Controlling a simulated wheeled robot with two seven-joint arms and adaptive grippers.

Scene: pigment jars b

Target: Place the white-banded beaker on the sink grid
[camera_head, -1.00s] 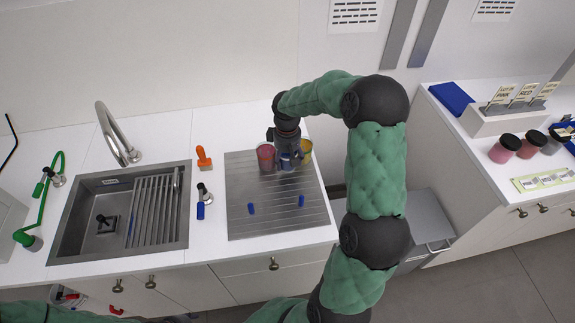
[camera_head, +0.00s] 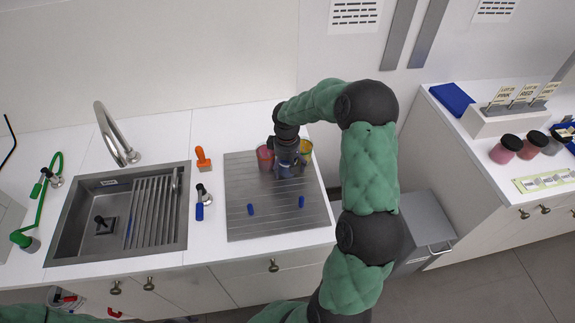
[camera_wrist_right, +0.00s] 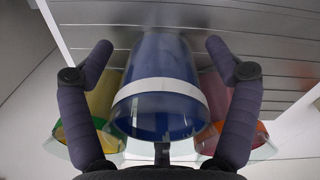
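The white-banded beaker (camera_wrist_right: 160,90) is dark blue with one white band. In the wrist view it stands between the two fingers of my right gripper (camera_wrist_right: 160,55), with a gap on both sides, so the gripper is open around it. In the head view my right gripper (camera_head: 285,168) is over the back of the ribbed steel board and largely hides the beaker. The sink grid (camera_head: 152,212) is a set of steel bars over the right part of the sink (camera_head: 118,213), with nothing on it. My left gripper is out of view.
A red beaker (camera_head: 265,157) and a yellow beaker (camera_head: 305,149) stand close on either side of the gripper. An orange-handled tool (camera_head: 203,158), a small blue-tipped tool (camera_head: 200,210) and the faucet (camera_head: 115,135) are near the sink.

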